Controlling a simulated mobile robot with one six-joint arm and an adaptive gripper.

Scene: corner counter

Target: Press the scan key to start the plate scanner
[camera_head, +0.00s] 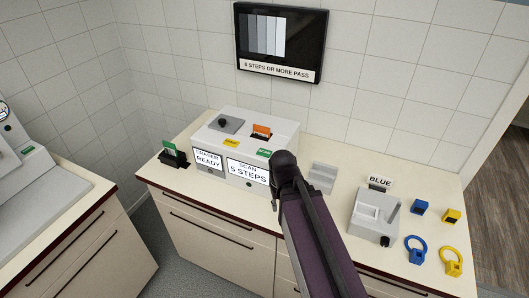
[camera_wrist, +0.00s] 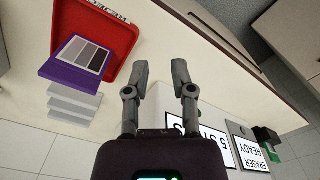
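The white plate scanner (camera_head: 215,125) stands on the counter against the wall. I cannot make out which part is the scan key. My gripper (camera_wrist: 160,70) is open and empty, its fingers over bare counter in the wrist view. My arm covers part of the scanner's right front in the head view.
The rack also shows right of the scanner (camera_head: 322,177). A grey "BLUE" device (camera_head: 373,215) and blue and yellow pieces lie farther right. A wall monitor (camera_head: 281,42) hangs above.

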